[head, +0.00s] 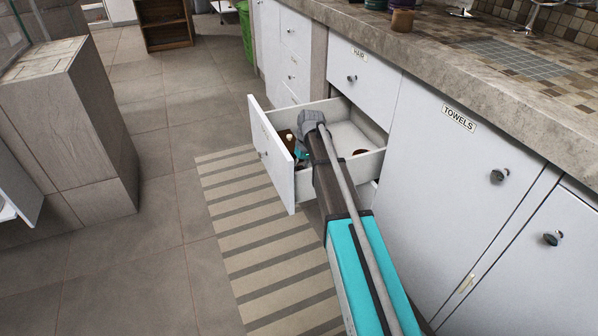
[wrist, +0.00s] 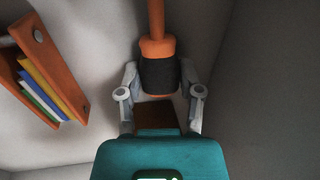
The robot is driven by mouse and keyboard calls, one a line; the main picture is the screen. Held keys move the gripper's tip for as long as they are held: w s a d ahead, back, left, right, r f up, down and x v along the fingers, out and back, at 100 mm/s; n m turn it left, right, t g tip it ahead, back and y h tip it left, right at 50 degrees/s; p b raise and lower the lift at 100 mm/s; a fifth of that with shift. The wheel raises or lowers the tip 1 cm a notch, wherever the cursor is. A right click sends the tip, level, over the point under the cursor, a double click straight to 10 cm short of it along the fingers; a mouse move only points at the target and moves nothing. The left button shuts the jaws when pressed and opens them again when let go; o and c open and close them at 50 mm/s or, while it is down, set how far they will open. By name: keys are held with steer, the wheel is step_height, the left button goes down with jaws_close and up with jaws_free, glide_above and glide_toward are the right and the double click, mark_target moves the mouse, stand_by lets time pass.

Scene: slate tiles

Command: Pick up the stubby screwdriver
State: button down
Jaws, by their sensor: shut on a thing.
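The screwdriver (wrist: 158,73) shows in the wrist view, with a black grip section, an orange collar and a narrower orange part running out of the top of the frame. My gripper (wrist: 159,82) is shut on its black section, one grey finger on each side. In the head view my arm reaches into the open drawer (head: 271,160). My wrist hides most of the gripper there, and I cannot make out the screwdriver.
An orange holder (wrist: 50,68) with blue, yellow, green and white pieces is at the left in the wrist view. Pale drawer walls surround the gripper. The stone counter (head: 450,75) overhangs to the right; striped floor matting (head: 262,255) lies below.

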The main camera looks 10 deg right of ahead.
mark_target(301, 167)
steer(key=shift+r, duration=0.15)
step_height(301, 167, up, 10)
steer(key=p, duration=0.9)
steer(key=shift+f+p, duration=0.2)
steer(key=shift+p, duration=0.2)
